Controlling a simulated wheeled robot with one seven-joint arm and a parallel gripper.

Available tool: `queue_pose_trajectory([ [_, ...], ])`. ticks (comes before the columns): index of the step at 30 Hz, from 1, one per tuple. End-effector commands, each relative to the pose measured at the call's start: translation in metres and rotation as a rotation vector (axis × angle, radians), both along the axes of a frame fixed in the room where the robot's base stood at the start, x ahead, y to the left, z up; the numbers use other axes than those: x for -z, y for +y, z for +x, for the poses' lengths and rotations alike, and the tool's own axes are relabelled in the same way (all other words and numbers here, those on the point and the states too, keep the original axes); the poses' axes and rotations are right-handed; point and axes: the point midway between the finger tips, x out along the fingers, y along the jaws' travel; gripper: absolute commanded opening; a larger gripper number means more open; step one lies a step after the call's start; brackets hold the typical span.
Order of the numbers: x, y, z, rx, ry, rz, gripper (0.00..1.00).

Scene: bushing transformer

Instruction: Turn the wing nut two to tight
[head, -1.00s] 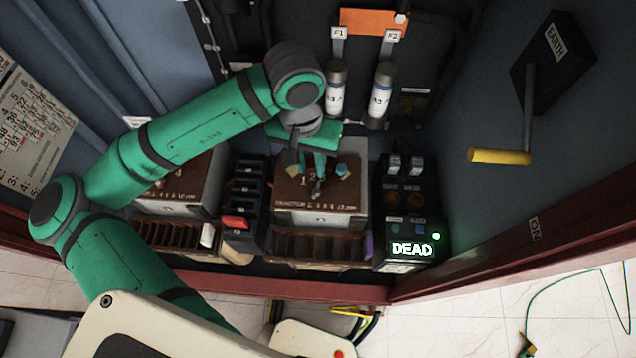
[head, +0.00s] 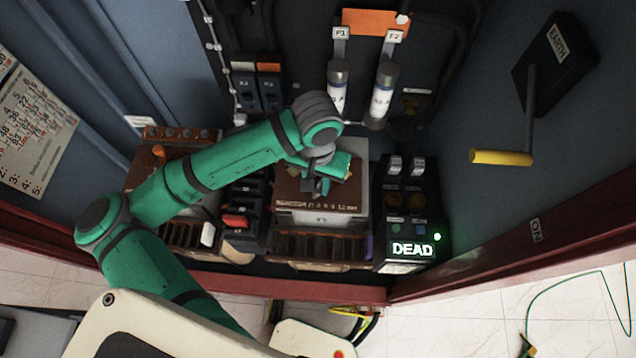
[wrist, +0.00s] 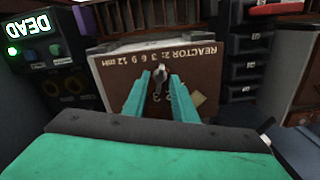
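A small dark metal wing nut (wrist: 160,84) stands on the brown top of the box marked REACTOR 2 (wrist: 222,67). That box is also in the head view (head: 330,219), where my arm hides most of its top and I cannot make out the wing nut. My gripper (wrist: 160,75) points at the box, with its two green fingers apart, one on each side of the wing nut. Gaps show between the fingers and the nut, and contact cannot be told. The gripper also shows over the box in the head view (head: 317,186).
A black panel with a lit DEAD sign (head: 412,248) stands right of the box. A black block with a red switch (head: 236,221) is on the left. Fuse tubes (head: 382,90) rise behind. A yellow-handled EARTH lever (head: 500,157) is on the right wall.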

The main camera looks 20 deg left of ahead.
Motion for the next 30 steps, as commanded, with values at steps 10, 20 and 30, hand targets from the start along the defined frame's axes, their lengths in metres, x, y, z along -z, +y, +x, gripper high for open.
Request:
queue_pose_trajectory([
  [10,0.0052,0.0,0.0001,0.0,-0.001,0.0,0.25],
  [20,0.0049,-0.0015,0.0002,0.004,-0.001,0.0,0.0],
  [30,0.0046,0.0001,0.0001,0.118,-0.001,0.0,0.0],
])
